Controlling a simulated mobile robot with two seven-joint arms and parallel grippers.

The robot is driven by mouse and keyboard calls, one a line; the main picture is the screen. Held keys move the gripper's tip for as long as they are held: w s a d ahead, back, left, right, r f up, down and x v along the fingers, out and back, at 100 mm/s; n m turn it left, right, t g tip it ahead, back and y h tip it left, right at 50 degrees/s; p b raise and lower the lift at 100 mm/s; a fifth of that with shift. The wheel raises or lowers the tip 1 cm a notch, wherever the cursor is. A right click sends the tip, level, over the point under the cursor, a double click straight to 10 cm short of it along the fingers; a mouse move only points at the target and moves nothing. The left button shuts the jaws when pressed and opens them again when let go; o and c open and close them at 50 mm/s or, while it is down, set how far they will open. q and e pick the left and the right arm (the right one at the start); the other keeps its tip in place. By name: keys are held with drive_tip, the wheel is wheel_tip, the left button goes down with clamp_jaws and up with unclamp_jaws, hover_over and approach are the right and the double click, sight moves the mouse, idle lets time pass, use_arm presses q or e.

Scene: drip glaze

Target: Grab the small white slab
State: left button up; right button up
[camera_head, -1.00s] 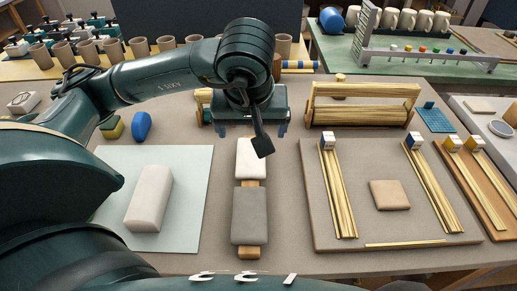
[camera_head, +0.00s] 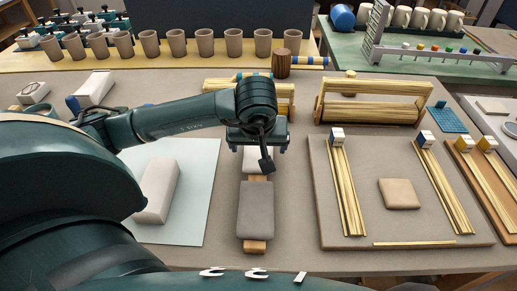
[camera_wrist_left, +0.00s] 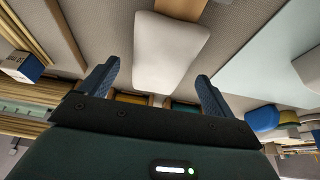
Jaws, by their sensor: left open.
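The small white slab (camera_head: 256,162) lies on a wooden strip (camera_head: 255,247) in the middle of the table, with a grey block (camera_head: 255,209) on its near side. In the head view my left gripper (camera_head: 258,149) hangs over its far part and hides it. In the left wrist view the small white slab (camera_wrist_left: 168,48) shows pale and rounded. There my left gripper (camera_wrist_left: 156,75) has its two blue-grey fingers apart, with the slab in line between them and nothing held. I cannot tell the height gap. My right gripper is in neither view now.
A larger white block (camera_head: 158,190) lies on a pale green sheet (camera_head: 192,225) at left. A board (camera_head: 400,235) with wooden strips and a beige slab (camera_head: 399,194) is at right. A wooden rack (camera_head: 370,103) stands behind it. Cups (camera_head: 192,43) line the back.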

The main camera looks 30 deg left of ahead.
use_arm(q)
drive_tip(key=shift+f, duration=0.15)
drive_tip(key=c, duration=1.2)
drive_tip(key=shift+o, duration=0.2)
